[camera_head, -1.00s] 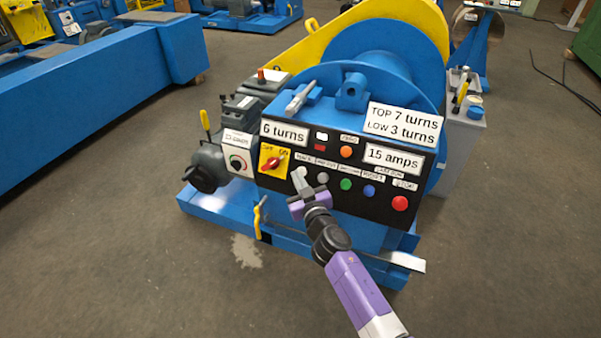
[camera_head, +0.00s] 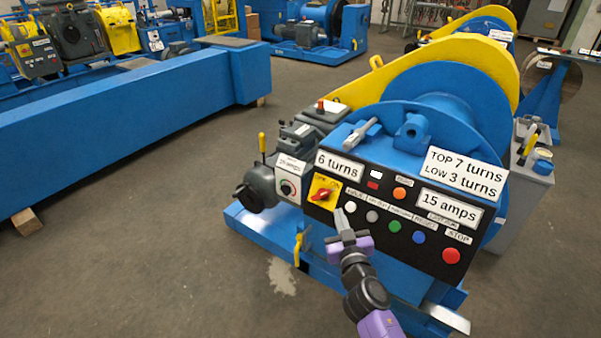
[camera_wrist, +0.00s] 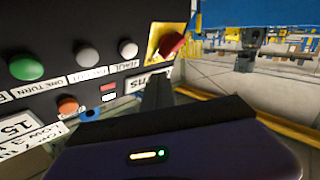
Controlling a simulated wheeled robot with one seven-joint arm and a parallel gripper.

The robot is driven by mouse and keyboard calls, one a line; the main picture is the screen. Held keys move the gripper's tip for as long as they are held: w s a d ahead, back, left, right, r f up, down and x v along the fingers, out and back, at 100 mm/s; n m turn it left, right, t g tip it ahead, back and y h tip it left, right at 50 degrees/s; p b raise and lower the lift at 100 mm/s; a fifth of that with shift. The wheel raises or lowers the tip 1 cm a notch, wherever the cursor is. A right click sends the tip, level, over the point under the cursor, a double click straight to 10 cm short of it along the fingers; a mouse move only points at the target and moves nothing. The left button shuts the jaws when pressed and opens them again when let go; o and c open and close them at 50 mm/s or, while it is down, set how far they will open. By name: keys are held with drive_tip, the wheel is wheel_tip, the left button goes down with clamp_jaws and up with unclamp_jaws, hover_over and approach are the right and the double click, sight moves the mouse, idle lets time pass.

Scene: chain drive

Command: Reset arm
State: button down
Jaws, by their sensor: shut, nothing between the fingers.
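My gripper (camera_head: 343,222) is shut and empty, in front of the black control panel (camera_head: 340,200) of the blue chain drive machine. In the head view its tip lies just below the yellow switch plate with the red rotary switch (camera_head: 323,193) and near the white button (camera_head: 350,207). I cannot tell whether it touches the panel. The wrist view shows the red switch (camera_wrist: 172,44), the white button (camera_wrist: 128,48) and the green button (camera_wrist: 26,67) above the dark gripper body. My purple and black arm reaches up from the bottom of the head view.
The panel also carries orange (camera_head: 399,194), blue (camera_head: 418,237) and red (camera_head: 451,256) buttons. A yellow-handled lever (camera_head: 299,247) sticks out at the front left of the base. A long blue beam (camera_head: 130,115) lies to the left. Grey floor (camera_head: 130,270) is free in front.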

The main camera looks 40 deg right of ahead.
drive_tip(key=s+a+r+n+t+y+p, duration=0.1)
drive_tip(key=s+a+r+n+y, duration=0.15)
drive_tip(key=s+a, duration=0.5)
drive_tip(key=s+a+r+n+t+y+p, duration=0.1)
drive_tip(key=s+a+r+t+y+p, duration=0.1)
drive_tip(key=s+a+r, duration=0.4)
drive_tip(key=s+a+r+g+y+p, duration=0.1)
drive_tip(key=s+a+r, duration=0.1)
drive_tip(key=s, duration=0.6)
drive_tip(key=s+a+r+g+y+p, duration=0.1)
drive_tip(key=s+a, duration=0.3)
drive_tip(key=s, duration=0.4)
drive_tip(key=s+a+r+g+y+p, duration=0.1)
drive_tip(key=s+a+r+y+p, duration=0.1)
drive_tip(key=s, duration=0.7)
drive_tip(key=shift+a+r, duration=0.5)
drive_tip(key=shift+a, duration=0.4)
